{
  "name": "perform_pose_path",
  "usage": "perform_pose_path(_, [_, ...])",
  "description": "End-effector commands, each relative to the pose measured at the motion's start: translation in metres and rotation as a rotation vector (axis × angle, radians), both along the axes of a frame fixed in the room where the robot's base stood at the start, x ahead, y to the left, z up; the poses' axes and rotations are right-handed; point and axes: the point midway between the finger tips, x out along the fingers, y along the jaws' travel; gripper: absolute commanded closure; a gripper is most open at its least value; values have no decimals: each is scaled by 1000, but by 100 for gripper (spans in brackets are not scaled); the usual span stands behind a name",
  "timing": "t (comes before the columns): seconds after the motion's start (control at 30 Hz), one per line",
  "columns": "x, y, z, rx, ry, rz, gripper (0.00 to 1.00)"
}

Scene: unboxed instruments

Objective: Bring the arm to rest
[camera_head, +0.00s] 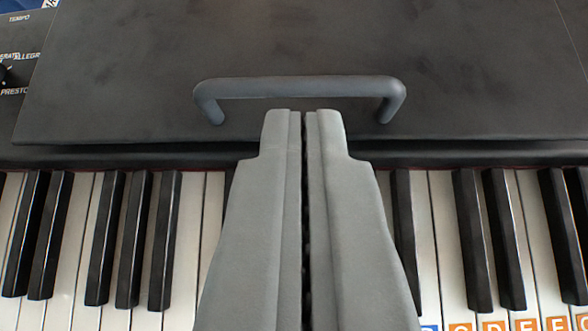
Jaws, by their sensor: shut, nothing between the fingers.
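My gripper (304,116) is in the middle of the view, pointing away from me. Its two grey fingers are together with nothing held between them. The fingertips overlap the front edge of a dark panel (300,45) in the picture, just below a grey bar handle (297,88) on that panel. I cannot tell whether the tips touch the panel. The fingers hide the middle of the piano keys (75,240).
The keys run across the lower view, with coloured letter stickers (522,325) at the bottom right. A dark control box (18,65) with a knob and tempo words such as "PRESTO" stands at the upper left.

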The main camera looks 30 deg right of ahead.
Motion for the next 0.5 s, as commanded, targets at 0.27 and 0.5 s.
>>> perform_pose_path(0.27, [-30, 21, -22, -1, -2, 4, 100])
perform_pose_path(0.5, [-43, 29, -32, 0, -1, 1, 100])
